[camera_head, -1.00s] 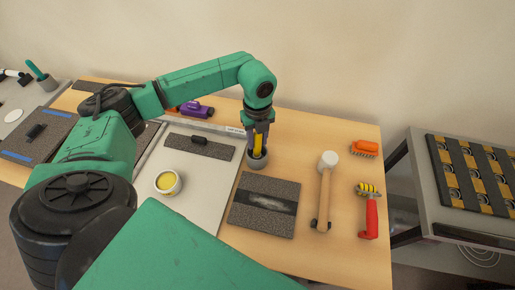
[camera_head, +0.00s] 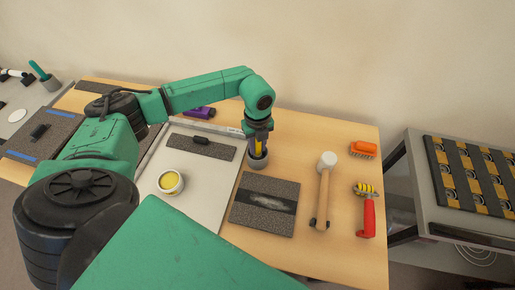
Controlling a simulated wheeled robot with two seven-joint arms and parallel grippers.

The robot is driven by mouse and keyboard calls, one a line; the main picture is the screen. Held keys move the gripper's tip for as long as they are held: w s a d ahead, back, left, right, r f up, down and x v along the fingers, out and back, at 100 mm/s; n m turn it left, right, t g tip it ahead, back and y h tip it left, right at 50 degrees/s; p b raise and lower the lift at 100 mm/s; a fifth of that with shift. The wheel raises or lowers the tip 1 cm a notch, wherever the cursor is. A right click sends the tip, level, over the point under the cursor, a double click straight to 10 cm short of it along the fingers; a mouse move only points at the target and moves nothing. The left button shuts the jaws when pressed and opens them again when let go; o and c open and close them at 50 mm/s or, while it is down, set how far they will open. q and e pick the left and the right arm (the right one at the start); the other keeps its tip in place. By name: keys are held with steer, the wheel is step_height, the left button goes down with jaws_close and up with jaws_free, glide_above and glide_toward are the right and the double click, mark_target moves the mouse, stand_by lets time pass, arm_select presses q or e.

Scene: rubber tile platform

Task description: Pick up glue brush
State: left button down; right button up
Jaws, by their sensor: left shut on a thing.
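The glue brush (camera_head: 259,146), with a yellow handle, stands about upright in a small grey cup (camera_head: 258,161) on the wooden table. Its lower end is hidden inside the cup. My left gripper (camera_head: 257,140) points down from above and is shut on the yellow handle, just over the cup's rim. My right gripper is not in view.
A dark grey tile (camera_head: 247,222) lies in front of the cup. A white mallet (camera_head: 327,163), an orange brush (camera_head: 363,149) and a red-handled roller (camera_head: 369,215) lie to the right. A pot of yellow glue (camera_head: 170,184) stands on the pale board at left.

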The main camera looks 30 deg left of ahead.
arm_select(q)
step_height(320, 180, up, 19)
steer(key=b, duration=0.3)
